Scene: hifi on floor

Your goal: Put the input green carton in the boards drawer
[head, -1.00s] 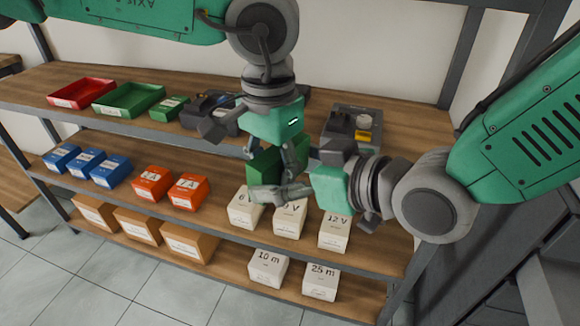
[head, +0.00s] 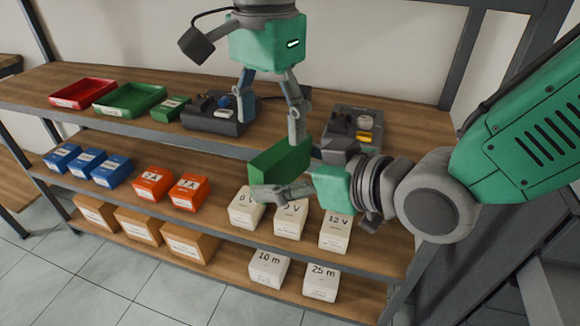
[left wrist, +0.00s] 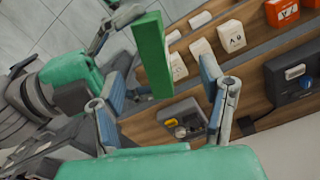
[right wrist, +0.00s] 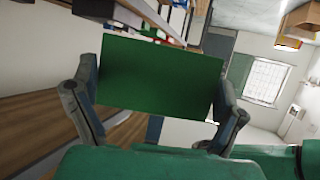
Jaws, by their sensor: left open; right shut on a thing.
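The green carton (head: 281,164) is between the fingers of my right gripper (head: 284,172), which is shut on it in front of the shelves. It fills the middle of the right wrist view (right wrist: 160,85) and also shows in the left wrist view (left wrist: 152,55). My left gripper (head: 270,125) is open and empty, pointing down just above and behind the carton, apart from it. A smaller green box (head: 170,109) sits on the top shelf beside the green tray. I cannot make out a boards drawer.
The top shelf (head: 300,115) holds a red tray (head: 82,93), a green tray (head: 130,100) and two dark devices (head: 215,117) (head: 352,130). Lower shelves hold blue boxes (head: 88,163), orange boxes (head: 188,190), white cartons (head: 290,218) and brown boxes (head: 140,226). Tiled floor lies at the front left.

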